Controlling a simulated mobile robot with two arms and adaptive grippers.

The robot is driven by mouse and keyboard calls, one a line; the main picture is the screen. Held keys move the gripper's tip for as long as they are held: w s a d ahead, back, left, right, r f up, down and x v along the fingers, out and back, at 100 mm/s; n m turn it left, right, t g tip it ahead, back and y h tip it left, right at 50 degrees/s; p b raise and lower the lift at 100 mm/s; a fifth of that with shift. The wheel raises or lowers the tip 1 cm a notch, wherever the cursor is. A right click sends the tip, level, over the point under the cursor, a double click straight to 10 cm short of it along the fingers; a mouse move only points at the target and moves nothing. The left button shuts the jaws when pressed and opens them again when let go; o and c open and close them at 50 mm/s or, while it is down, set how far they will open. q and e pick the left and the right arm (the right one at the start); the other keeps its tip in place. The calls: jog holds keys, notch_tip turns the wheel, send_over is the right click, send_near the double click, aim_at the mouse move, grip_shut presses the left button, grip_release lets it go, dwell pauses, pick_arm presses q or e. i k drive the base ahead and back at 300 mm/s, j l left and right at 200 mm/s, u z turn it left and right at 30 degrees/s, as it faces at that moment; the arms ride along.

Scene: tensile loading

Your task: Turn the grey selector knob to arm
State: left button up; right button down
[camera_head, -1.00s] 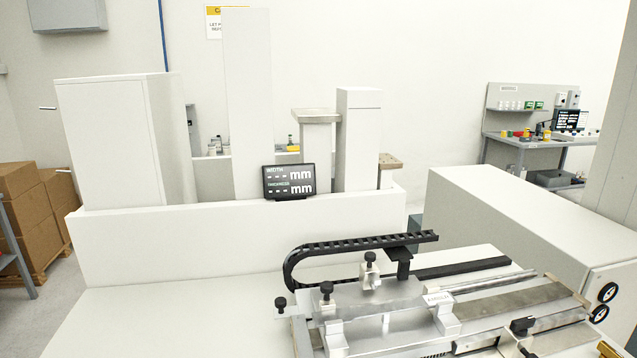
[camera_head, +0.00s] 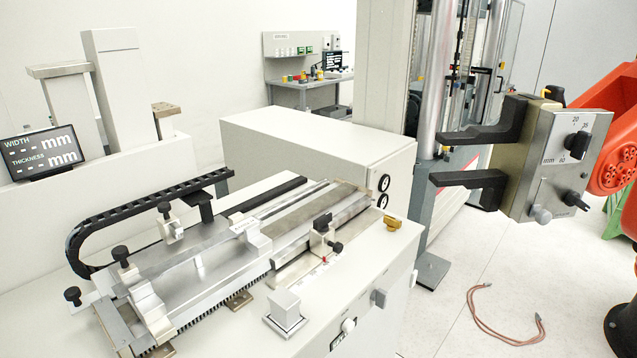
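The task's grey selector knob cannot be singled out for sure. A grey knob (camera_head: 379,298) sits on the front of the white measuring bench (camera_head: 335,290). A paler round knob (camera_head: 348,326) is lower left of it, above a partly readable dark label. Another grey knob (camera_head: 541,214) is on a grey control box (camera_head: 560,150) at the right. This box also has a black dial (camera_head: 577,145) among the marks 20, 35 and 60 mm, and a black pointed knob (camera_head: 574,200). Neither of my grippers is in view.
Two black jaws (camera_head: 480,160) reach left from the control box. A display (camera_head: 40,152) reads width and thickness with dashes. A metal fixture (camera_head: 200,265) lies on the bench. An orange arm (camera_head: 610,160) stands at the right edge. A reddish cable (camera_head: 490,325) lies on open floor.

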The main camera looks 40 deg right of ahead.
aim_at(380, 296)
jog(key=z, duration=1.6)
